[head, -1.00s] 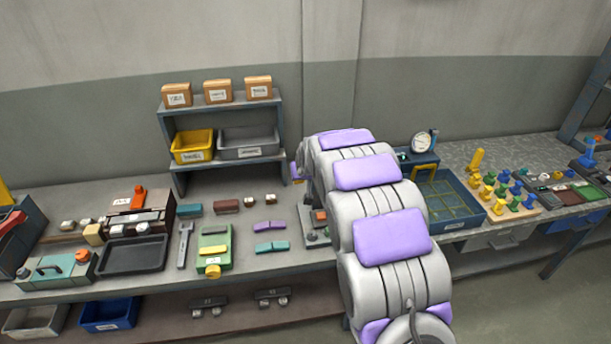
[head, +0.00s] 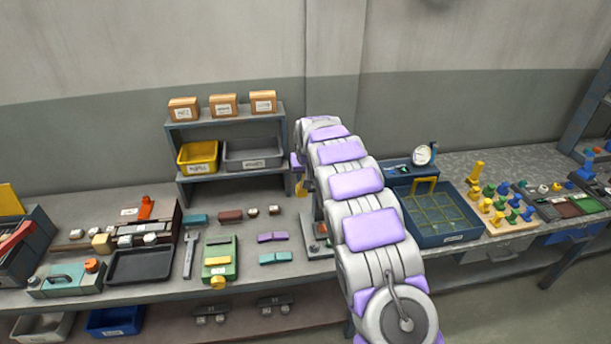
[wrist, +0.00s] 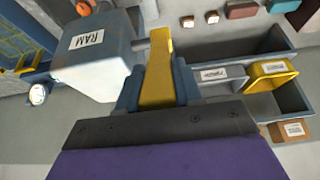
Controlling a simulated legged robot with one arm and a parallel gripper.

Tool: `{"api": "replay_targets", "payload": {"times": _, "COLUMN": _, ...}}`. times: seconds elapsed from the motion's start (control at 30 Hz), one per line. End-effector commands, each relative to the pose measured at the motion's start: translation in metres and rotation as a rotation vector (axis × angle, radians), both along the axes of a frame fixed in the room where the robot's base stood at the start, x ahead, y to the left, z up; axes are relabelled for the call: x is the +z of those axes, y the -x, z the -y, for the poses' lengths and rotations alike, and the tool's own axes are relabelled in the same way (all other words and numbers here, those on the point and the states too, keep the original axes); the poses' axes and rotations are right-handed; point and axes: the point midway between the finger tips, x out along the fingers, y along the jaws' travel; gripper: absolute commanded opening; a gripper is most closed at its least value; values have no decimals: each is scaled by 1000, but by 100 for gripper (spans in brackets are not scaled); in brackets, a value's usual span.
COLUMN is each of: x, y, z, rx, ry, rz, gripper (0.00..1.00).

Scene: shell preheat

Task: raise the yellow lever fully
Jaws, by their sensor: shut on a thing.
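The yellow lever (wrist: 157,62) stands between the blue-grey fingers of my gripper (wrist: 157,82) in the wrist view, and the gripper is shut on it. In the head view, my arm hides most of this area. A small yellow piece (head: 300,187) shows at the arm's left edge, and I cannot tell whether it is the lever. The lever's base and pivot are hidden.
A shelf (head: 228,120) with a yellow bin (head: 198,157), a grey bin (head: 254,154) and boxes stands left of my arm. A blue tray (head: 440,238) and a dial gauge (head: 422,154) are close on the right. Loose blocks and tools cover the bench.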

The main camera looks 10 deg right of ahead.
Motion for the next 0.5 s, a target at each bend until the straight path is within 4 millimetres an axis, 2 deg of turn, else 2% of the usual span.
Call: {"api": "replay_targets", "payload": {"times": 0.5, "x": 3, "y": -6, "z": 0, "rx": 1, "ry": 0, "rz": -8, "gripper": 0}}
